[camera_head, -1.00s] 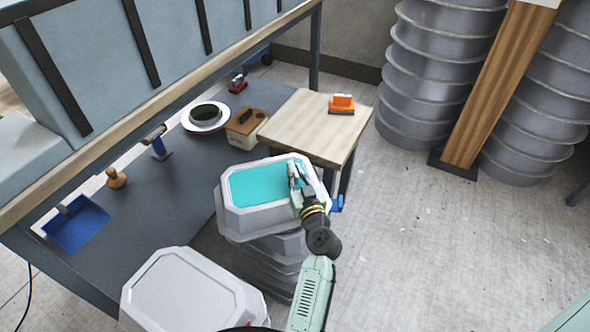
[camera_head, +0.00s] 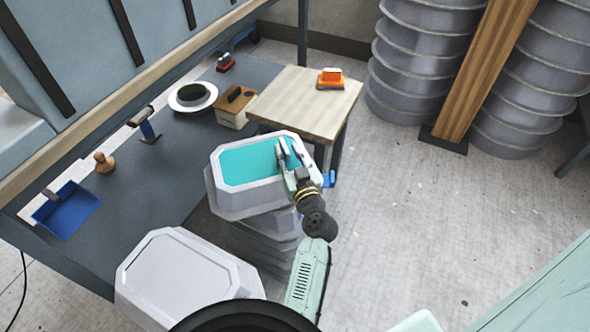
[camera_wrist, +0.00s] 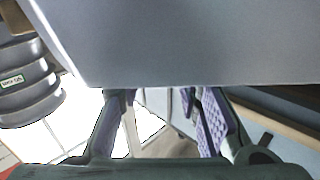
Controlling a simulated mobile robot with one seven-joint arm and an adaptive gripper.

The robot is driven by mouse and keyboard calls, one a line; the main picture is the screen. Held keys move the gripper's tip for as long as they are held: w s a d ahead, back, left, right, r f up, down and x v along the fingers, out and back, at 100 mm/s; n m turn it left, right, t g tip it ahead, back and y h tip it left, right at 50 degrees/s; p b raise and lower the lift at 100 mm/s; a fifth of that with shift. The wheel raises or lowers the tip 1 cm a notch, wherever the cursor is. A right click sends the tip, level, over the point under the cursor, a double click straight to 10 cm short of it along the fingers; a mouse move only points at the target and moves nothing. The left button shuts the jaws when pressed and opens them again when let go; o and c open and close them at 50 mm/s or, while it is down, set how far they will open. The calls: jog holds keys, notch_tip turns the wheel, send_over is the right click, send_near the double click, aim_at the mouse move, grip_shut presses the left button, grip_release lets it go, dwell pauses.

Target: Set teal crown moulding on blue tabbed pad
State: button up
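The teal crown moulding (camera_head: 252,164), a pale grey octagonal form with a teal top, sits on a stack of similar grey forms beside the bench. My gripper (camera_head: 289,149) is at its right side, fingers apart, over the teal top and near rim in the head view. In the wrist view my gripper (camera_wrist: 165,115) shows purple finger pads with a gap between them; a big pale grey surface (camera_wrist: 190,45) crosses just beyond, covering the fingertips. A blue piece with an upturned tab (camera_head: 328,179) shows right of the stack, mostly hidden; I cannot tell if it is the pad.
A second pale grey form (camera_head: 170,275) stands front left. A wooden-topped stool (camera_head: 300,105) with an orange tool (camera_head: 330,78) is behind the stack. The dark bench (camera_head: 150,185) holds a blue dustpan-like tray (camera_head: 72,213) and tools. Floor at right (camera_head: 430,220) is clear.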

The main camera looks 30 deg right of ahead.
jog(key=s+a+b, duration=0.1)
jog(key=s+b, duration=0.3)
jog(key=s, duration=0.6)
jog(key=shift+a, duration=0.15)
jog(key=shift+w, duration=0.1)
